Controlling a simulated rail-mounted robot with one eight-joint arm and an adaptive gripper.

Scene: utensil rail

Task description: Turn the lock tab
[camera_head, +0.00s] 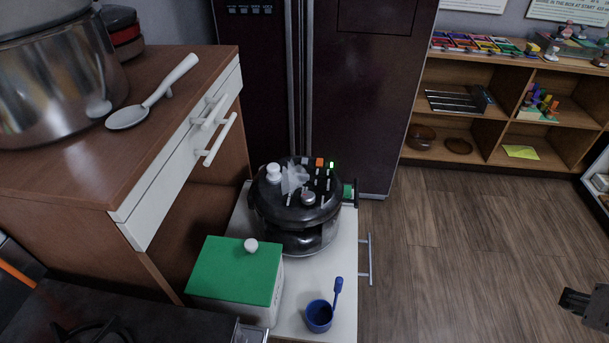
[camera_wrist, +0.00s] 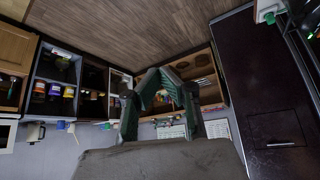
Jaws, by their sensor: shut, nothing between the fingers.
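A black-lidded cooker (camera_head: 295,235) stands on the pulled-out white surface, with a white knob, several small buttons and an orange and a green light on its lid. A small green part (camera_head: 348,191) shows at the cooker's right side; I cannot tell whether it is the lock tab. A green and white part (camera_wrist: 268,10) also shows at the top right of the wrist view. My gripper (camera_wrist: 163,72) is shut and empty, its fingertips together. A dark piece that looks like its end (camera_head: 588,305) shows at the lower right of the head view, well apart from the cooker.
A green-lidded white box (camera_head: 236,270) and a blue cup (camera_head: 319,316) with a blue handle stand in front of the cooker. A white spoon (camera_head: 150,98) lies on the wooden counter beside a steel pot (camera_head: 60,80). A dark fridge (camera_head: 350,100) stands behind. The floor (camera_head: 450,250) at right is clear.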

